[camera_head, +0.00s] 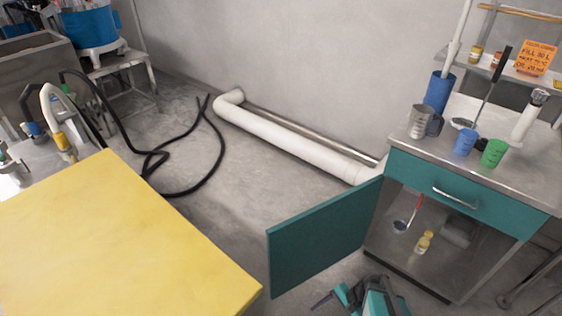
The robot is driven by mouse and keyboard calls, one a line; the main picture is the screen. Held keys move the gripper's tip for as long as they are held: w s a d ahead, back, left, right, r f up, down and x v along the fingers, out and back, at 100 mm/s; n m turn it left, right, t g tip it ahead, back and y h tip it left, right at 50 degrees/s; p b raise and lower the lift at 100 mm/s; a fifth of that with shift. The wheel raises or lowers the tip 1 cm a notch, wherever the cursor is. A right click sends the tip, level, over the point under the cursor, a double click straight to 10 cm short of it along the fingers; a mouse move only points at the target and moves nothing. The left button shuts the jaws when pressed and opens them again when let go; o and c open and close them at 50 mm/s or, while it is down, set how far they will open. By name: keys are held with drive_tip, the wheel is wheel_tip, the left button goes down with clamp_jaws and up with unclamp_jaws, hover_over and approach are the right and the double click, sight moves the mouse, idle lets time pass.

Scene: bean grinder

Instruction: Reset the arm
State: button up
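What appears to be my gripper (338,296), teal and dark, shows at the bottom edge, right of centre. It is in front of the open teal cabinet door (325,238). Its lower part is cut off by the frame, and I cannot tell whether its fingers are open or shut. I see nothing held in it.
The open door juts left from the cabinet (455,198). A bottle (424,242) and a red-handled ladle (408,217) are inside. Cups, including a green one (494,153), stand on top. A yellow tabletop (110,240) fills the lower left. A black hose (187,190) lies on the floor.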

drive_tip(key=s+d+r+n+g+h+p, duration=0.1)
drive_tip(key=s+r+n+g+h+p, duration=0.3)
drive_tip(key=s+r+n+h+p, duration=0.3)
drive_tip(key=s+r+n+p, duration=0.1)
drive_tip(key=s+r+n, duration=0.2)
drive_tip(key=s, duration=0.2)
drive_tip(key=shift+r, duration=0.2)
